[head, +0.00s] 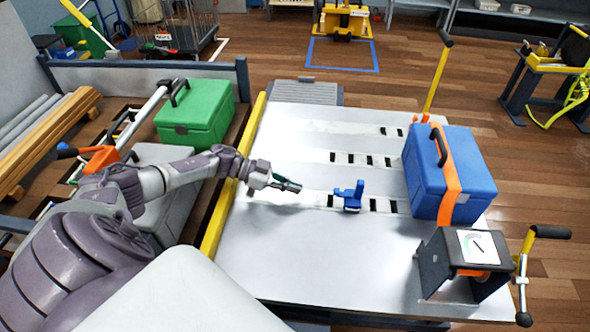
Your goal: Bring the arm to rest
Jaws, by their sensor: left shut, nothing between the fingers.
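My left arm comes in from the left, and its gripper (288,185) is shut and empty above the grey metal table (300,250). The gripper is left of a small blue fitting (349,196) on the nearest slotted strip, with a gap between them. A blue case (425,180) with a black handle stands at the right of the table. An orange strap (449,180) runs over its top and down its front. My right gripper is not in the view.
A crank device with a dial (478,245) stands at the table's front right corner. A yellow post (437,75) rises behind the blue case. A green box (195,112) and timber lie on the left. The table's middle front is clear.

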